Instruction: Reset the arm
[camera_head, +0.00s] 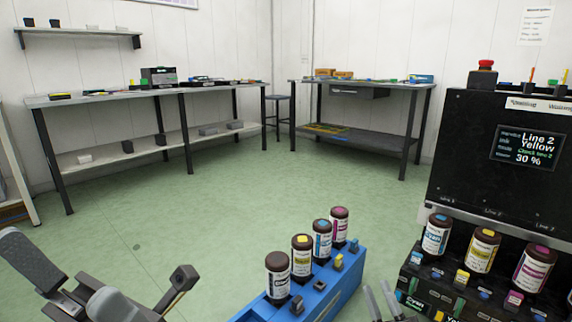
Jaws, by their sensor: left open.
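My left gripper (172,289) is at the lower left, open and empty, over the green floor and left of the blue rack. My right gripper (384,300) shows only as two grey fingers at the bottom edge, between the blue rack and the black machine. I cannot tell whether it is shut, and I see nothing held in it. The blue rack (327,302) holds a row of upright brown ink bottles: a black-and-white-labelled one (277,276), a yellow one (301,256), a cyan one (322,240) and a magenta one (339,226).
The black machine (465,130) stands at right; its screen (526,148) reads Line 2 Yellow, 30 %. Cyan (436,235), yellow (482,250) and magenta (533,268) bottles stand on its front. Benches (110,96) line the back walls. The middle floor (235,195) is clear.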

